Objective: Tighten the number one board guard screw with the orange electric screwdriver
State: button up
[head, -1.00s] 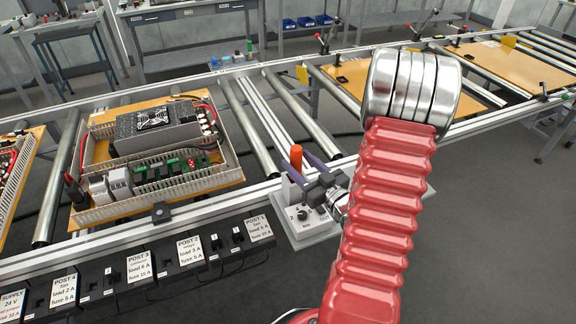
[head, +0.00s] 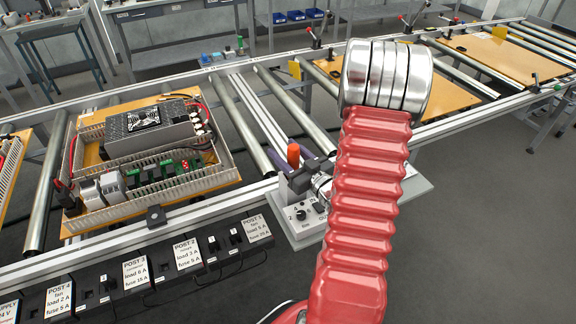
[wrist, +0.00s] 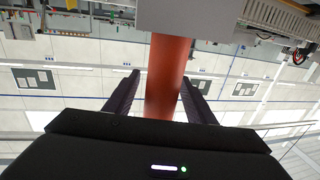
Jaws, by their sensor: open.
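The orange electric screwdriver (head: 293,156) stands upright in a light grey holder (head: 306,228) with a dial, beside the conveyor's near rail. In the wrist view the orange handle (wrist: 169,75) lies between my gripper's two dark purple fingers (wrist: 160,100), with a visible gap on each side. My gripper (head: 299,171) is open around the handle, and my red arm hides part of it in the head view. The tray with a circuit board (head: 165,170) and power supply lies left on the conveyor. I cannot make out the number one guard screw.
A black strip with labelled posts (head: 134,268) and switches runs along the near rail. Conveyor rollers (head: 243,125) lie between the tray and the holder. Wooden boards (head: 500,58) with red-handled clamps are at the back right. Blue bins (head: 296,16) stand on a far bench.

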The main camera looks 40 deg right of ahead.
jog(key=shift+c, duration=0.6)
grip_shut()
dwell(0.3)
